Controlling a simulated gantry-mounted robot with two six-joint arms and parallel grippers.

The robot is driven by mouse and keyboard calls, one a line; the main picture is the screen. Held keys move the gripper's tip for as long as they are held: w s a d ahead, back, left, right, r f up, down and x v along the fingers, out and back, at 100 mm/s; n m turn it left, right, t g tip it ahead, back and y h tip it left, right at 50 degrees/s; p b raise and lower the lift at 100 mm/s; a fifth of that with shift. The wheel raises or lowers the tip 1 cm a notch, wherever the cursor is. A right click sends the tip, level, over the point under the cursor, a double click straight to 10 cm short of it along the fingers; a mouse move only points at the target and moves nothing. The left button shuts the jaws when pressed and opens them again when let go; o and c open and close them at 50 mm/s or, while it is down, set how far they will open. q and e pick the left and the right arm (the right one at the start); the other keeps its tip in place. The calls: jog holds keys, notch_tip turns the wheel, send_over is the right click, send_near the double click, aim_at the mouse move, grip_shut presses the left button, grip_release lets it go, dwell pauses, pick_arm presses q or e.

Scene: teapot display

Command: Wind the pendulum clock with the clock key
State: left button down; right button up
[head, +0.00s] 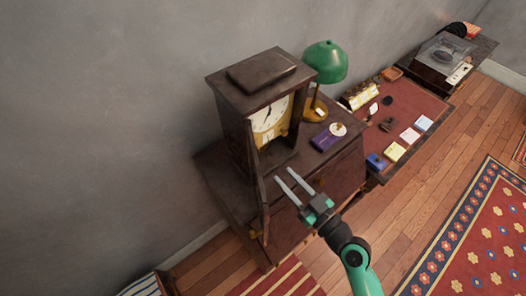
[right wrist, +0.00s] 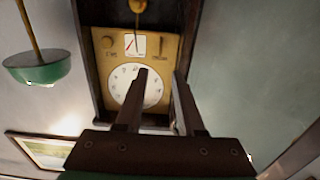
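The pendulum clock (head: 240,105) is a dark wooden case standing on a dark cabinet. Its pale dial (head: 270,114) and gold plate face the room, and a narrow dark panel, apparently its open door (head: 262,205), stands out in front. My right gripper (head: 285,176) is open, its two fingers apart, in front of and below the dial. In the right wrist view, the dial (right wrist: 122,82) shows upside down behind the fingers (right wrist: 160,74), with the gold plate (right wrist: 171,48) around it. I see nothing between the fingers. I cannot make out the clock key. My left gripper is out of view.
A green lamp (head: 325,62) stands right of the clock. A purple box (head: 328,137) and a small white round item (head: 337,129) lie on the cabinet (head: 216,172). A desk (head: 405,105) with several small items stands farther right.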

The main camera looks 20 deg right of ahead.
aim_at(259, 150)
jog(key=x, duration=1)
jog(key=shift+w+p, duration=0.3)
jog(key=shift+w, duration=0.05)
grip_shut()
